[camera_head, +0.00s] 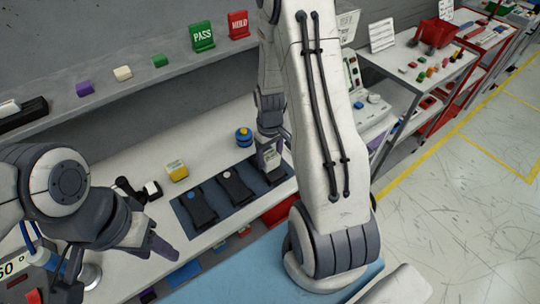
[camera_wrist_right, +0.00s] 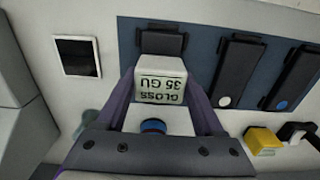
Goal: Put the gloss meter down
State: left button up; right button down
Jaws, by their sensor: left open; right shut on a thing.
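The gloss meter (camera_wrist_right: 162,78) is a pale block whose face reads "GLOSS 35 GU". My right gripper (camera_wrist_right: 165,95) is shut on it, with a purple finger on each side. In the head view the gloss meter (camera_head: 268,156) is upright at the right end of the dark blue mat, over or on a black part (camera_head: 276,177). I cannot tell whether it touches that part. A round blue cap (camera_wrist_right: 153,127) shows between the fingers in the wrist view. My left gripper (camera_head: 150,245) is open and empty at the front left of the bench.
PASS (camera_head: 202,37) and HOLD (camera_head: 238,25) signs stand on the shelf.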

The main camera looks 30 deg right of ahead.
jog(key=shift+f, duration=0.3)
jog(key=shift+f, duration=0.15)
grip_release()
